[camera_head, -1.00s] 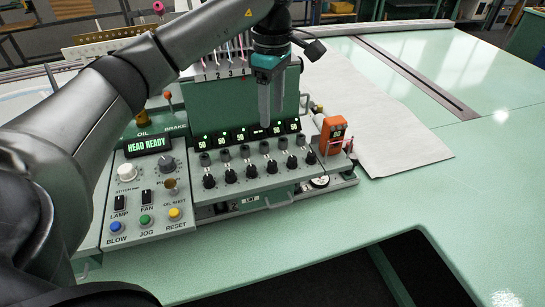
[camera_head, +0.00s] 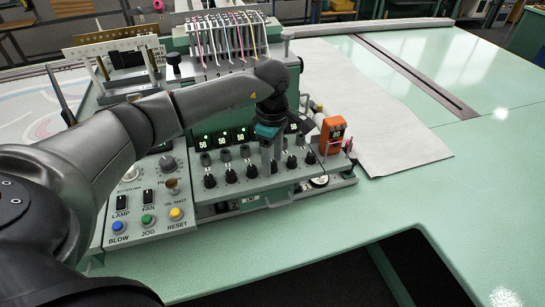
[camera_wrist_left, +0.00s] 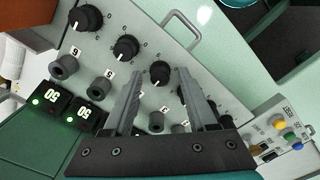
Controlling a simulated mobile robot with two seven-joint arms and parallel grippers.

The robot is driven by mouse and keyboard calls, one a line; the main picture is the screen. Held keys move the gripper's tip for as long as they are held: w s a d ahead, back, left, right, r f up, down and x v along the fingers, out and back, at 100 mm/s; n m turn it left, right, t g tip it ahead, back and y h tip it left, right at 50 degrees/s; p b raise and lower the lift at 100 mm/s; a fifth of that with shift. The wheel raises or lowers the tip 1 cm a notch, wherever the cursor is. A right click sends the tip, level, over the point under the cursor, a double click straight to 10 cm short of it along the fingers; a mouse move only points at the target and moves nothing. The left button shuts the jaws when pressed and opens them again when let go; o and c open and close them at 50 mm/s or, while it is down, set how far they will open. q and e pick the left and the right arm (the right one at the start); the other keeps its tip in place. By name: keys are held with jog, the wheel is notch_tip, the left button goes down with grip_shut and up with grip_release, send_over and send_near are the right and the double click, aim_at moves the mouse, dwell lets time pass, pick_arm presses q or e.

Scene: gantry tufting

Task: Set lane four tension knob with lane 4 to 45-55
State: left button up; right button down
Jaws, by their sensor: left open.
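The tension knobs are black, in a row along the grey front panel (camera_head: 240,192). The lane four knob (camera_wrist_left: 159,73) shows in the left wrist view between the two fingertips, a white mark on its rim. My left gripper (camera_wrist_left: 161,73) is open with its fingers pointing down at that knob; I cannot tell whether they touch it. In the head view the left gripper (camera_head: 271,168) stands over the fourth knob from the left. The lane four readout is hidden behind the gripper. My right gripper is not in view.
Neighbouring lane five (camera_wrist_left: 126,47) and lane six (camera_wrist_left: 85,18) knobs sit close by. The readouts (camera_head: 222,138) that I can read show 50. An orange device (camera_head: 332,135) stands right of the panel. Blue, green and yellow buttons (camera_head: 147,219) lie left. The table front is clear.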

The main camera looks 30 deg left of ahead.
pick_arm(q)
grip_shut()
dwell(0.4)
